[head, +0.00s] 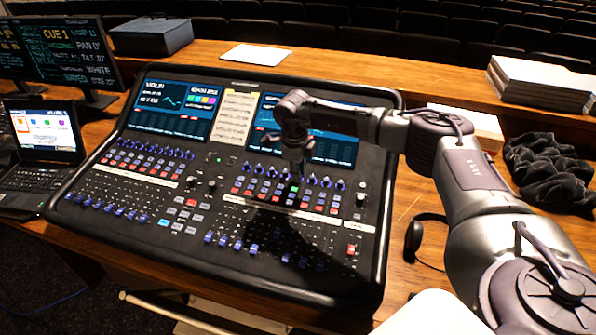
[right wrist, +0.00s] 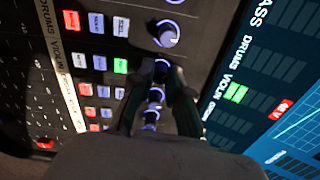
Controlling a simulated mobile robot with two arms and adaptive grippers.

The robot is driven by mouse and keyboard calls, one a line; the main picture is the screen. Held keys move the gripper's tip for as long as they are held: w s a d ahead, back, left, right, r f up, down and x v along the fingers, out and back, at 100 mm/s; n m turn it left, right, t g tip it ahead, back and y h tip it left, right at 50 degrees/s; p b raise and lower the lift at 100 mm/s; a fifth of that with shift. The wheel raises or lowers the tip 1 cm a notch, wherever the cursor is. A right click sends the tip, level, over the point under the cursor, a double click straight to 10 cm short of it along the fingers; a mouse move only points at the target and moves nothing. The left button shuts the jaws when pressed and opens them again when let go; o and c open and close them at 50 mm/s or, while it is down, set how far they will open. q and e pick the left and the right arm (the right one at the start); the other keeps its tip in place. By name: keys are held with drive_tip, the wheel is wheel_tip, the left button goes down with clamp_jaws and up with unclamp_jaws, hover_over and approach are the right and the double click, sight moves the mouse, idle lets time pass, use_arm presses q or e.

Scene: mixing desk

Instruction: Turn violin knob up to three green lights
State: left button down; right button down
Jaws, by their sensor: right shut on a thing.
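The mixing desk (head: 225,205) carries rows of blue-ringed knobs, coloured buttons and faders. My right gripper (head: 297,172) reaches down to its upper knob row, and the arm hides part of the right screen. In the right wrist view the two dark fingers (right wrist: 162,68) are shut on a blue-ringed knob (right wrist: 160,67) in that row. Which channel this knob belongs to is hard to read there. Beside the word VIOLIN on the desk's screen (right wrist: 245,105), about two green lights (right wrist: 236,92) show lit, with a red mark farther along. My left gripper is out of view.
Another knob (right wrist: 167,34) sits close to the fingers, with more between and behind them. A laptop (head: 45,140) and a monitor (head: 65,50) stand at left. Headphones (head: 415,240), black cloth (head: 548,170) and stacked papers (head: 540,85) lie at right.

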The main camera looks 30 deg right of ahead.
drive_tip(key=shift+m+b, duration=0.45)
drive_tip(key=shift+m, duration=2.35)
drive_tip(key=c, duration=1.1)
unclamp_jaws()
drive_tip(key=shift+r, duration=0.1)
drive_tip(key=r, duration=0.4)
drive_tip(key=a+r, duration=0.1)
drive_tip(key=r, duration=0.6)
drive_tip(key=shift+s+a+r, duration=0.15)
drive_tip(key=shift+s+r, duration=0.2)
drive_tip(key=shift+r, duration=0.05)
drive_tip(key=shift+f, duration=0.1)
